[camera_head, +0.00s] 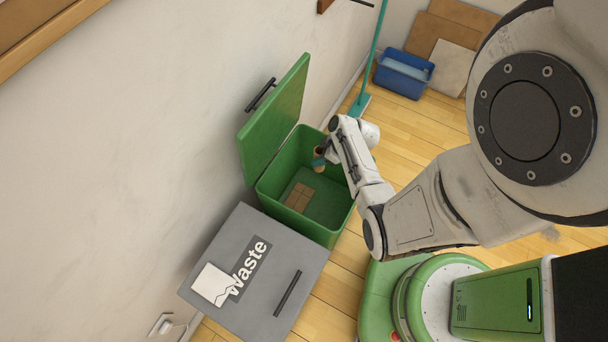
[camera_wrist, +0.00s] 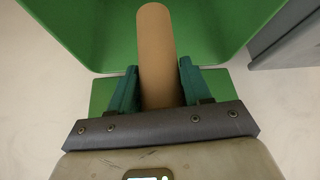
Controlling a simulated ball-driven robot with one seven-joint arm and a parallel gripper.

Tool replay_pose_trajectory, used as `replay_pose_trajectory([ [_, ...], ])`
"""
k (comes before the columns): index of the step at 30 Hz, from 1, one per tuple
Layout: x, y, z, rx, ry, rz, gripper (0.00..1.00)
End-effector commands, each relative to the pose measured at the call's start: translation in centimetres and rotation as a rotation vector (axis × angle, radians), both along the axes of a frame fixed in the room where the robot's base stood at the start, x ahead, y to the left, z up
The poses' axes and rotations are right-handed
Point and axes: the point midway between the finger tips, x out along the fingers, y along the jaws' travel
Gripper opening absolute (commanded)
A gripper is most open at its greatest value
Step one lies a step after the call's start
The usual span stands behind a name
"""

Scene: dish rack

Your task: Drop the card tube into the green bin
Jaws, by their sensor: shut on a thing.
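The card tube (camera_wrist: 158,55) is a plain brown cylinder, held lengthwise between the two green fingers of my gripper (camera_wrist: 158,88) in the wrist view. The green bin (camera_head: 327,207) stands against the wall in the head view with its lid (camera_head: 275,120) swung up. Some flat brown card lies on its floor. In the head view my gripper (camera_head: 319,157) is over the bin's opening near its back edge, and the tube is mostly hidden there. The bin's green inside (camera_wrist: 85,35) fills the upper part of the wrist view, beyond the tube.
A grey bin marked Waste (camera_head: 255,270), lid shut, stands beside the green bin. A blue tub (camera_head: 403,73), a teal-handled broom (camera_head: 375,50) and leaning boards (camera_head: 445,45) are farther back. Wooden floor (camera_head: 415,125) is clear between the tub and my arm.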

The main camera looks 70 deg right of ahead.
Motion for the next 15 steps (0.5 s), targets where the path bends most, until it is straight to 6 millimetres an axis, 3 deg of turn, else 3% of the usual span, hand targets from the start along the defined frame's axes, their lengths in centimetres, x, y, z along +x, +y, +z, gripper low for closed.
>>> replay_pose_trajectory([
  [8,0.0,0.0,-1.4,0.001,0.0,-0.001,0.2],
  [15,0.0,0.0,-4.1,0.0,0.0,0.0,0.2],
])
